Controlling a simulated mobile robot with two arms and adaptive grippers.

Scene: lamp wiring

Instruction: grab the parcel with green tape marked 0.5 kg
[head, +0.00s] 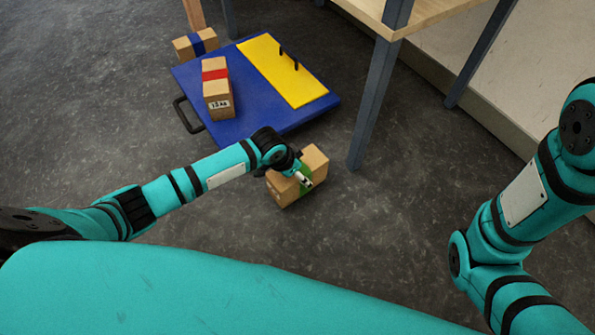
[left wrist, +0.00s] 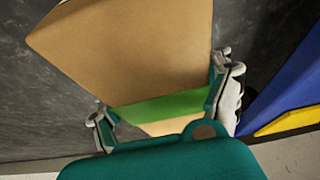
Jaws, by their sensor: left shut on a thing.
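The parcel with green tape (head: 285,187) is a brown box near the middle of the head view, beside the blue board. Whether it touches the floor I cannot tell. My left gripper (head: 304,179) is at this parcel, over its green band. In the left wrist view the parcel (left wrist: 140,50) fills the upper middle, and its green tape (left wrist: 165,107) runs between the two fingers. My left gripper (left wrist: 165,108) is shut on the parcel. The weight mark on it cannot be read. My right arm shows at the right of the head view, but its gripper is out of the picture.
A blue board (head: 270,122) with a yellow panel (head: 275,68) and two dark pegs lies behind the parcel. A red-taped parcel (head: 217,92) stands on it; a blue-taped parcel (head: 196,44) is behind. A table leg (head: 374,105) rises right of the board. Floor to the lower right is clear.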

